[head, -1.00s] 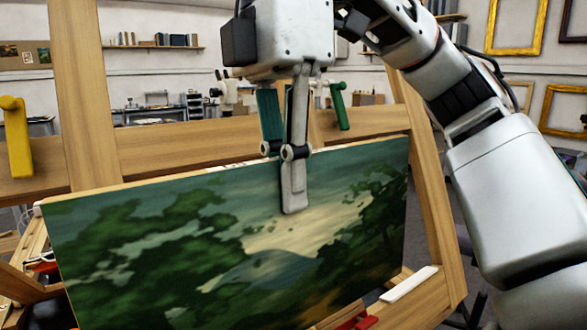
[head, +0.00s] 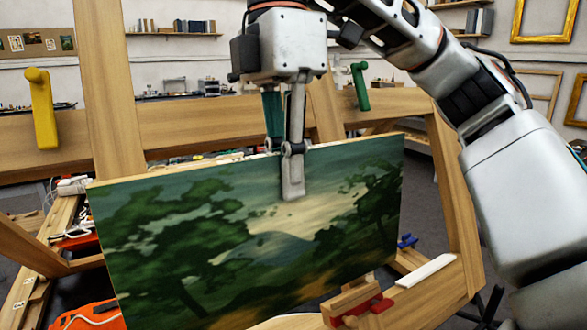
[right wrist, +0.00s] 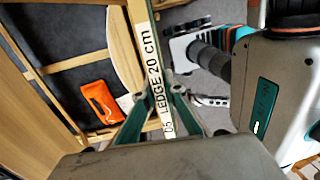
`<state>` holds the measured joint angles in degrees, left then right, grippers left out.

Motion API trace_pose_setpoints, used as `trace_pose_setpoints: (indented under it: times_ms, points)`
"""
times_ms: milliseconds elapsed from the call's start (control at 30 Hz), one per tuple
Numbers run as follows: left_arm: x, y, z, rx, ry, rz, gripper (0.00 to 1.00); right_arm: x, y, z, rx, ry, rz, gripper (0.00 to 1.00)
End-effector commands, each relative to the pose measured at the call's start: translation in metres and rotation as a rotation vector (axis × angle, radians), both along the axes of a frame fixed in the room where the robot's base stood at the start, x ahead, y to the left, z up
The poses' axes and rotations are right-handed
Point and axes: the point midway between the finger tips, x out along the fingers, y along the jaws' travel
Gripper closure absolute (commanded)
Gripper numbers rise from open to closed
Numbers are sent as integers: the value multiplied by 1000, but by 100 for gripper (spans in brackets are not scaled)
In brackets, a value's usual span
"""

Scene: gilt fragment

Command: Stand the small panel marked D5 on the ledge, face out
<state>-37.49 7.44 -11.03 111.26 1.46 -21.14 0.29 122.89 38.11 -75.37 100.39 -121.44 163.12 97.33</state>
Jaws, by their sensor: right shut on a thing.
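The panel (head: 250,235), a green landscape painting, hangs upright and slightly tilted in front of the easel, painted face toward the head camera. My right gripper (head: 283,165) is shut on the middle of its top edge, one finger over the face. In the right wrist view the fingers (right wrist: 157,105) straddle that edge, whose white label (right wrist: 152,75) reads "LEDGE 20 cm" and "D5". The wooden ledge (head: 352,297) with a red fitting shows at the panel's lower right; the rest is hidden, and I cannot tell whether the panel touches it. My left gripper is not in view.
The wooden easel frame (head: 115,95) stands behind, with a yellow peg (head: 41,110) and a green peg (head: 360,88) on its crossbar. A white strip (head: 425,270) lies on the wood at right. An orange case (head: 90,316) is at lower left.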

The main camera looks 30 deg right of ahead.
Motion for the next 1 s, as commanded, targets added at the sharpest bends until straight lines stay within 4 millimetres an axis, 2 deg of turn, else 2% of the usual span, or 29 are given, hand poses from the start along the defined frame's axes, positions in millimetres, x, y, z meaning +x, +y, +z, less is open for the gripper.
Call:
trace_pose_setpoints:
  times_ms: [300, 800, 1000]
  points:
    - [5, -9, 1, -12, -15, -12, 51, 17, -1, -14, 2, 0, 0, 100]
    - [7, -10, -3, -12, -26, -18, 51, 43, -2, -36, 2, 0, 1, 100]
    - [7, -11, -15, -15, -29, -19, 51, 38, -2, -51, 1, -1, 1, 100]
